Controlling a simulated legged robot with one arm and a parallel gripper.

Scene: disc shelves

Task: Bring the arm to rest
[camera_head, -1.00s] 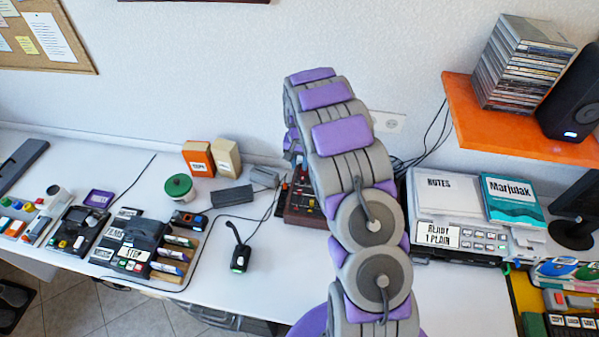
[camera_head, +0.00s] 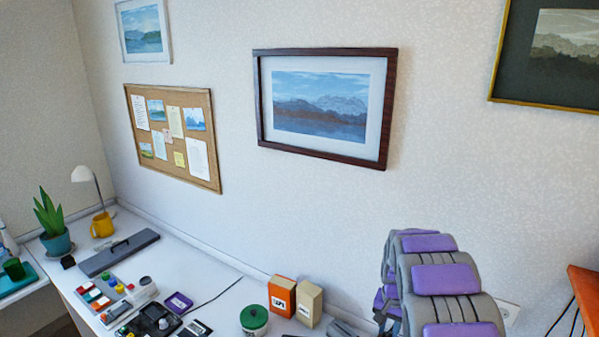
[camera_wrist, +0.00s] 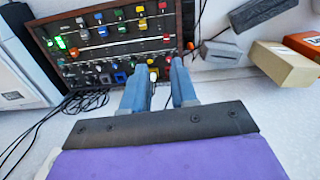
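My gripper (camera_wrist: 159,68) shows in the wrist view as two blue fingers with a gap between them. It is open, and nothing is held in the gap. The fingertips point towards the near edge of a dark control panel (camera_wrist: 113,48) with coloured knobs and green lights. I cannot tell whether they touch it. My grey and purple arm (camera_head: 440,280) rises at the lower right of the head view. Its gripper end is hidden there.
On the white desk (camera_head: 190,270) stand an orange box (camera_head: 282,296), a beige box (camera_head: 309,303) and a green-lidded pot (camera_head: 254,318). In the wrist view, the beige box (camera_wrist: 283,64) is right of the panel. An orange shelf (camera_head: 584,290) is at the right.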

